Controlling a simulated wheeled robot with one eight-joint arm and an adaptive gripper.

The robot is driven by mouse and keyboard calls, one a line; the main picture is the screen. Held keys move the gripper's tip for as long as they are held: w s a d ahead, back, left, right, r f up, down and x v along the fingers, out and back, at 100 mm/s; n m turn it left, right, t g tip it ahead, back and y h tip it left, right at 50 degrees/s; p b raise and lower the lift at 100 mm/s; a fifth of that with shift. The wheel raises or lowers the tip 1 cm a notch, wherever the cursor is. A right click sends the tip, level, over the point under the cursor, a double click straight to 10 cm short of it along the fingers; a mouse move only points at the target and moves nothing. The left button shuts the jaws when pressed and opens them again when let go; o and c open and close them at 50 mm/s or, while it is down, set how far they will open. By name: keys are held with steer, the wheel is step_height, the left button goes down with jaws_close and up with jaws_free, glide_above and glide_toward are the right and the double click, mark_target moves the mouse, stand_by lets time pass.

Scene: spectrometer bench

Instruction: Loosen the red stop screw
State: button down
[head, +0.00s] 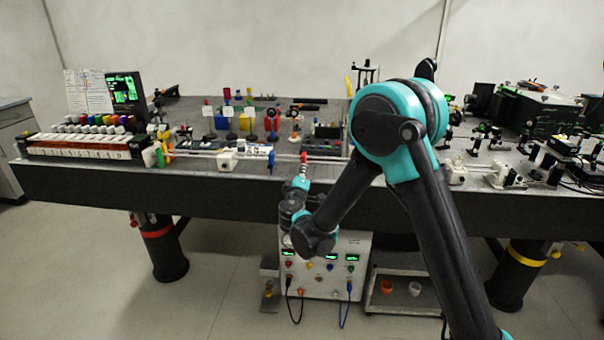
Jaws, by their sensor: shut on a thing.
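The red stop screw (304,156) shows as a small red head near the front edge of the bench, at the right end of a pale rail (290,157). My gripper (303,168) comes up to it from below and in front, its fingers pointing up and away. The gripper is shut on the red screw. The fingers are small in this view, and the screw's shaft and the exact finger contact are hidden.
A white block (227,160) and a blue piece (271,158) sit along the rail to the left. A control box (326,262) with cables stands under the bench. Optical mounts crowd the bench (230,187) at right. My arm covers the middle right.

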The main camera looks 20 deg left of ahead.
steer(key=n, duration=1.1)
stand_by(0.5)
steer(key=c, duration=1.5)
jaws_free()
steer(key=shift+s+n, duration=0.1)
steer(key=shift+n, duration=0.2)
steer(key=v, duration=1.2)
